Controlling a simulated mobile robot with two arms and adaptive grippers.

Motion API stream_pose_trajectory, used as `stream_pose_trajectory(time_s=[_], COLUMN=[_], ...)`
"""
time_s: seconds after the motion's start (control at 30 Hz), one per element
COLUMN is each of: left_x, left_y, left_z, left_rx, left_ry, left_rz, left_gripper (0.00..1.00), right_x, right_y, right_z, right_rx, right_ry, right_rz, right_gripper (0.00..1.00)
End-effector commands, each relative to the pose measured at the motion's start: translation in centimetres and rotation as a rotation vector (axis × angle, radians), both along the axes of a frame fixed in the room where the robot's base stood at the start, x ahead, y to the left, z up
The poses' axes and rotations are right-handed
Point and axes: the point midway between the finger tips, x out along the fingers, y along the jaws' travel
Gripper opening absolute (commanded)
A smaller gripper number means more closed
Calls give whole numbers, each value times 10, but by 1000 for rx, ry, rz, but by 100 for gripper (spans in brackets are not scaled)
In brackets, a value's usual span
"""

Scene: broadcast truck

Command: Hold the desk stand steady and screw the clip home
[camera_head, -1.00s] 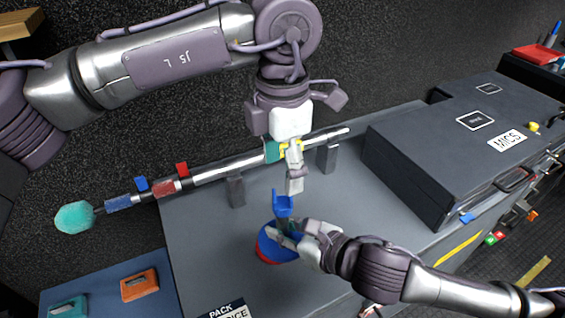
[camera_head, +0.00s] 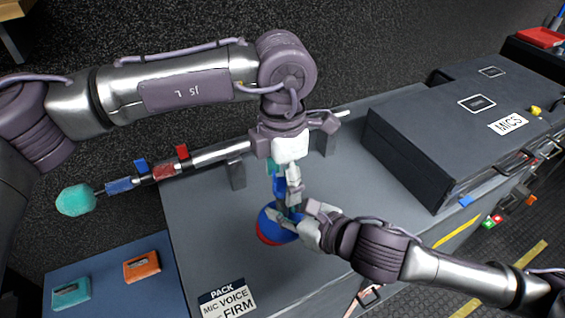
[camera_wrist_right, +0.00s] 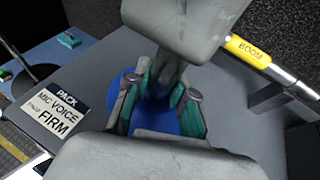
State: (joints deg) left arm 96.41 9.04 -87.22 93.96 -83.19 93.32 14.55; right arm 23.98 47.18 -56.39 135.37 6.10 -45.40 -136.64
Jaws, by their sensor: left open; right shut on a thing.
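The desk stand (camera_head: 267,222) has a round blue base with a red lower rim and stands upright on the grey case top. Its blue base also shows in the right wrist view (camera_wrist_right: 190,122). My right gripper (camera_head: 284,219) is shut on the stand's stem, just above the base. The blue clip (camera_head: 279,186) is on top of the stem, partly hidden by my left gripper. My left gripper (camera_head: 286,190) is open and points down at the clip, its fingers beside it. Whether they touch it, I cannot tell. The clip's thread is hidden.
A boom pole (camera_head: 222,154) with a teal tip lies behind on two dark rests (camera_head: 237,175). A large dark MICS case (camera_head: 420,160) stands to the right. A label card (camera_head: 228,298) lies at the front. Teal and orange packs (camera_head: 142,266) lie on a blue surface at left.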

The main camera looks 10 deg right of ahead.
Motion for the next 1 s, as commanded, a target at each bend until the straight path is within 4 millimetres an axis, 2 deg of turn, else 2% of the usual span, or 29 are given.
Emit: stream_pose_trajectory(time_s=[0.33, 0.37, 0.7, 0.77, 0.97, 1.0], left_x=[0, 0, 0, 0, 0, 0], left_y=[0, 0, 0, 0, 0, 0], left_z=[-4, -4, -4, -4, -4, -4], left_rx=[0, 0, 0, 0, 1, 1], left_ry=[-1, -1, -1, -1, -2, -2], left_rz=[-1, -1, -1, -1, -15, -15], left_gripper=[69, 66, 9, 1, 1, 48], right_x=[0, 0, 0, 0, 0, 0], right_y=[0, 0, 0, 0, 0, 0], right_z=[1, 1, 1, 1, 1, 1], right_rx=[1, 1, 1, 1, 1, 1], right_ry=[-2, -2, -2, -2, -2, -2], right_rz=[0, 0, 0, 1, 1, 1], right_gripper=[0, 0, 0, 0, 0, 0])
